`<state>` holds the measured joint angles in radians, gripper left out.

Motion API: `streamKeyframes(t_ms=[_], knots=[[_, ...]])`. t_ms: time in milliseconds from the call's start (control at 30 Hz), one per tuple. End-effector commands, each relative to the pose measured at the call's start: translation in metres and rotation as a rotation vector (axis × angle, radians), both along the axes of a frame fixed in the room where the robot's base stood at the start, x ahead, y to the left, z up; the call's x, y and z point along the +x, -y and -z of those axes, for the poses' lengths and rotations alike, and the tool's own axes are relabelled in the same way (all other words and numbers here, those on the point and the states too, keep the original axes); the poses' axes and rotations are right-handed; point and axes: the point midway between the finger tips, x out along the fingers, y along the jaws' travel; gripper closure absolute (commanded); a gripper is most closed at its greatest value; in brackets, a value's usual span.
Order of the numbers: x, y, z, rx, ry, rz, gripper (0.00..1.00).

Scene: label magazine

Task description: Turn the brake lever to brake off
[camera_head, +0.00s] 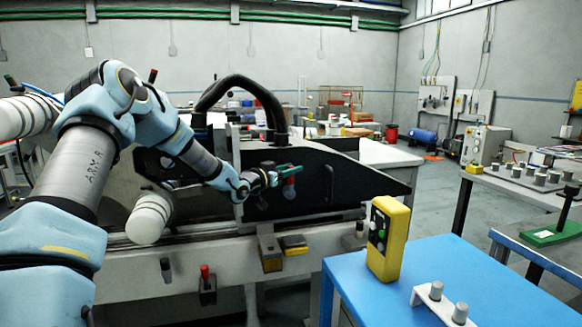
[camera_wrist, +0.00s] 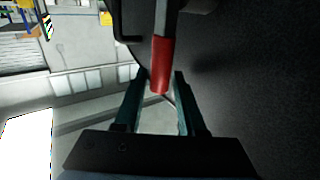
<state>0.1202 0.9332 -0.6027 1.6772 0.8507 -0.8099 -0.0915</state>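A lever with a red grip (camera_wrist: 161,66) on a dark shaft shows in the wrist view; I take it for the brake lever. Its red end lies between the fingertips of my gripper (camera_wrist: 160,76), with a small gap on each side. The two teal fingers are apart. In the head view my gripper (camera_head: 289,171) is at the dark side panel of the machine, and the red grip (camera_head: 290,181) shows just below the fingers. The lever's pivot and any brake on or off marking cannot be made out.
Another red-handled lever (camera_head: 205,273) is low on the machine's front. The dark side panel (camera_head: 340,185) is close behind my gripper. A yellow control box (camera_head: 388,238) stands on the blue table (camera_head: 350,290) at the right. Grey floor (camera_head: 430,205) is clear beyond.

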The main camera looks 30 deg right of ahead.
Motion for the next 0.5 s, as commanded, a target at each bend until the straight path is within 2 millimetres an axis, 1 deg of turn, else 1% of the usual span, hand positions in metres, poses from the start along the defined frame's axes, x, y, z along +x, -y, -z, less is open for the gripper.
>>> streamKeyframes(t_ms=[100, 300, 500], knots=[[0.0009, 0.003, 0.0003, 0.0, 0.0, 0.0, 0.6], [0.001, 0.0027, 0.0004, 0.0, 0.0, 0.0, 0.6], [0.0009, 0.0026, 0.0002, 0.0, 0.0, 0.0, 0.83]])
